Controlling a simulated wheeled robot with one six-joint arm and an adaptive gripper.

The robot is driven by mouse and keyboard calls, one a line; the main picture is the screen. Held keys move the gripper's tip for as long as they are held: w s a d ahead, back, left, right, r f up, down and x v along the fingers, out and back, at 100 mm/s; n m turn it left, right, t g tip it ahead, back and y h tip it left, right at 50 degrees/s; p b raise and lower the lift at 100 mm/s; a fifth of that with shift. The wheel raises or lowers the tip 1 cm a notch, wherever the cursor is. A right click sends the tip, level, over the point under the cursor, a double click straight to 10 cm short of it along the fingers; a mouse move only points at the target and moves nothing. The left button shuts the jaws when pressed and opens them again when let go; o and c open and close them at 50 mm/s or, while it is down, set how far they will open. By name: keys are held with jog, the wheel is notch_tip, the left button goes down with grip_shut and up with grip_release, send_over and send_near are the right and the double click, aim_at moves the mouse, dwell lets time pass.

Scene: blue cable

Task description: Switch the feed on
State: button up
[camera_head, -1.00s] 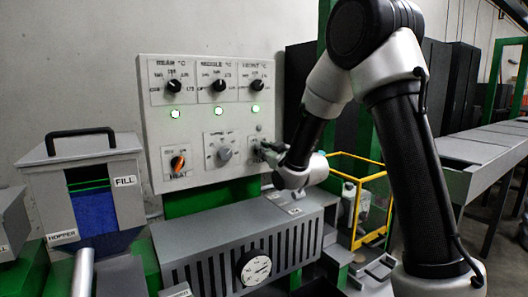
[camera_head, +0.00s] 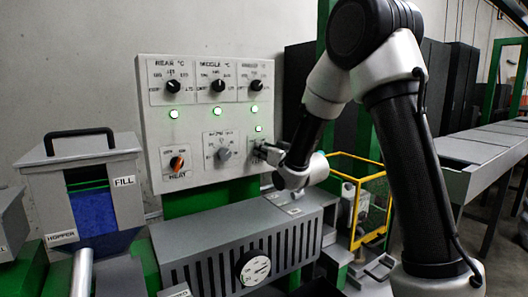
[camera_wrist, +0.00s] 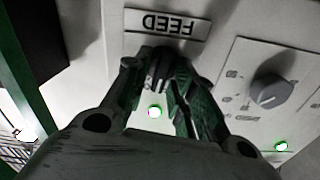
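The grey control panel (camera_head: 200,112) stands upright on the machine in the head view. The feed switch (camera_wrist: 157,70) is a small dark knob beside the upside-down FEED label (camera_wrist: 166,24) in the wrist view. My gripper (camera_wrist: 156,68) is at the switch, with a finger on each side, and looks closed on it. The fingers hide part of the knob. In the head view my gripper (camera_head: 262,150) covers most of the switch.
A grey dial (camera_head: 224,154) and an orange heat knob (camera_head: 177,163) sit left of the switch. Three temperature knobs and three green lamps are above. A grey slotted housing (camera_head: 245,240) with a gauge lies below. A yellow-framed cage (camera_head: 355,190) stands to the right.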

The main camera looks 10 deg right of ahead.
jog(key=shift+s, duration=0.1)
jog(key=v, duration=0.7)
jog(key=shift+s+d, duration=0.1)
jog(key=shift+s, duration=0.1)
dwell(1.1)
